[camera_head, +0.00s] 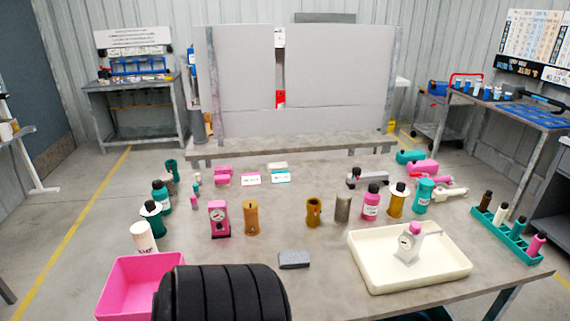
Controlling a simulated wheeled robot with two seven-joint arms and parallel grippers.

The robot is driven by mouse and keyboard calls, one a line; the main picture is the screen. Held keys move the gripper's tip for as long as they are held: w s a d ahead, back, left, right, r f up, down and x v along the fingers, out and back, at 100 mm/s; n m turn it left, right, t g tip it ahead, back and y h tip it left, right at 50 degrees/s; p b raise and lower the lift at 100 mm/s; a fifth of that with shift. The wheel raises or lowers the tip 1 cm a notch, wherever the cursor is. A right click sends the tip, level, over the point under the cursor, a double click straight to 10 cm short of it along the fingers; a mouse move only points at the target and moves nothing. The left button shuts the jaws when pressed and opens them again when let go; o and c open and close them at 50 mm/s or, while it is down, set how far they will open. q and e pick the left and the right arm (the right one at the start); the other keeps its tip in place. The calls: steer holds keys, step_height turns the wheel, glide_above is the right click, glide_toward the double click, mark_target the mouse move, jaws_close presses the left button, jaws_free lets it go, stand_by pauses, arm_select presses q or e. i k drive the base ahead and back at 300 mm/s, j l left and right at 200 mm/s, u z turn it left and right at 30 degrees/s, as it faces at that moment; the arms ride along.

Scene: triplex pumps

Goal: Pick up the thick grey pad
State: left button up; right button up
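The thick grey pad (294,260) lies flat on the grey table near its front edge, around the middle of the picture. It is a small dark-grey block with nothing on top of it. The table shows bare around it. Neither of my grippers shows in the head view, so I cannot see whether they are open or shut.
A pink bin (128,290) stands left of the pad, and a cream tray (372,272) holding a gauge (408,245) stands right. Several bottles and cylinders, including a brown one (251,217), stand behind. A teal rack (512,243) is at far right.

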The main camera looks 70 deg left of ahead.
mark_target(287, 259)
steer(key=u, duration=2.2)
steer(key=i+l+u, duration=0.1)
steer(key=l, duration=0.5)
steer(key=l+u, duration=0.15)
steer(key=l, duration=0.45)
